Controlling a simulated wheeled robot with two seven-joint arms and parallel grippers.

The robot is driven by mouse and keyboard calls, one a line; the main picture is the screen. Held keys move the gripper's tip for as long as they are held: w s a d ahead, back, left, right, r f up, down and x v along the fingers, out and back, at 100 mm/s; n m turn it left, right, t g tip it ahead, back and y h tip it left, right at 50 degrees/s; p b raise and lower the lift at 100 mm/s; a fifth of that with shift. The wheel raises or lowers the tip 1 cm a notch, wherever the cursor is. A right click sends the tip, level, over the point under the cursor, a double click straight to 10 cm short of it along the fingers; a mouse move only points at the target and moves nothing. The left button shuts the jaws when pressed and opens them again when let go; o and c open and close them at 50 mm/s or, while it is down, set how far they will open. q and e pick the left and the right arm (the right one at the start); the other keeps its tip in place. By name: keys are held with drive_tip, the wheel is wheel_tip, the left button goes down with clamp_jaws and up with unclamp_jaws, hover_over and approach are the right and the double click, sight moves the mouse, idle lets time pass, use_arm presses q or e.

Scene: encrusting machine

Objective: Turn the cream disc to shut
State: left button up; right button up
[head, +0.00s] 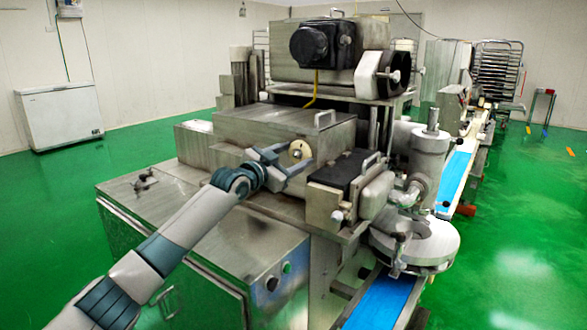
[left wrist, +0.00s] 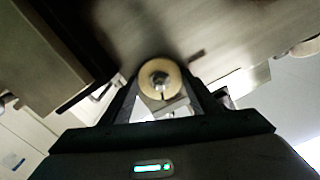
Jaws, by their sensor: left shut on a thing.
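The cream disc (head: 299,150) sits on the front face of the machine's metal housing, with a small metal hub at its centre. My left gripper (head: 289,160) reaches it from the left, with its fingers on either side of the disc. In the left wrist view the cream disc (left wrist: 160,78) lies between the two fingertips of the left gripper (left wrist: 160,88), which is shut on it. A dark slot or mark shows on the disc's lower rim there. My right gripper is not in view.
A black-topped metal box (head: 343,170) stands just right of the disc. A metal cabinet (head: 215,260) with buttons is below my left arm. A round metal turntable (head: 425,245) and blue conveyor belt (head: 383,302) are at the right. Green floor is open at both sides.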

use_arm(q)
drive_tip(key=m+b, duration=0.1)
drive_tip(key=m, duration=0.2)
drive_tip(key=shift+f, duration=0.1)
drive_tip(key=m, duration=0.2)
drive_tip(key=shift+m, duration=0.4)
drive_tip(key=m+p, duration=0.1)
drive_tip(key=m, duration=0.3)
drive_tip(key=shift+p, duration=0.4)
drive_tip(key=shift+m+p, duration=0.55)
drive_tip(key=shift+m, duration=1.25)
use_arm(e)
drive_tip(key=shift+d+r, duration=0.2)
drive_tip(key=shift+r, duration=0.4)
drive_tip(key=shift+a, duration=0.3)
use_arm(q)
drive_tip(key=o, duration=1.1)
drive_tip(key=shift+c, duration=0.2)
drive_tip(key=shift+s+a, duration=0.1)
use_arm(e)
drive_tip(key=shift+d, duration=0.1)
